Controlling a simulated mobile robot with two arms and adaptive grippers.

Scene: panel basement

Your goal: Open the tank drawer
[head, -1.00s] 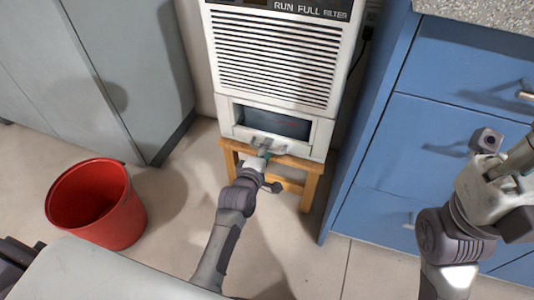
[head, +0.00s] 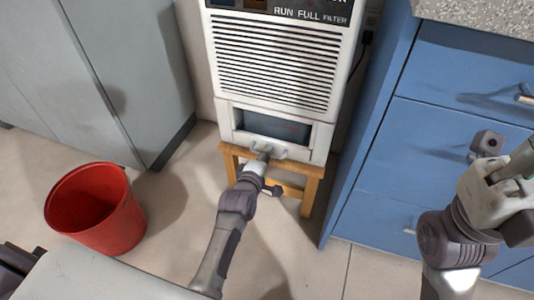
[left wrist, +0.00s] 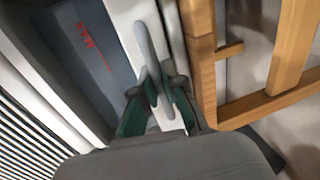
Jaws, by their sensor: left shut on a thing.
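The tank drawer (head: 232,137) is the white front section with a dark window, low on a white dehumidifier (head: 275,62). Its grey bar handle (head: 281,153) sits below the window. My left gripper (head: 264,155) is shut on the handle. In the left wrist view the fingers (left wrist: 158,95) close around the handle bar (left wrist: 146,42), beside the dark window (left wrist: 84,58) with red lettering. I cannot tell for sure whether the drawer stands out from the body. My right gripper (head: 499,165) is in the air at the right, partly cut off, away from the drawer.
The dehumidifier stands on a wooden stool (head: 310,190). A red bucket (head: 122,222) stands on the floor at the left. Grey cabinets (head: 125,70) are on the left, blue drawers (head: 440,140) on the right. The floor before the stool is clear around my left arm.

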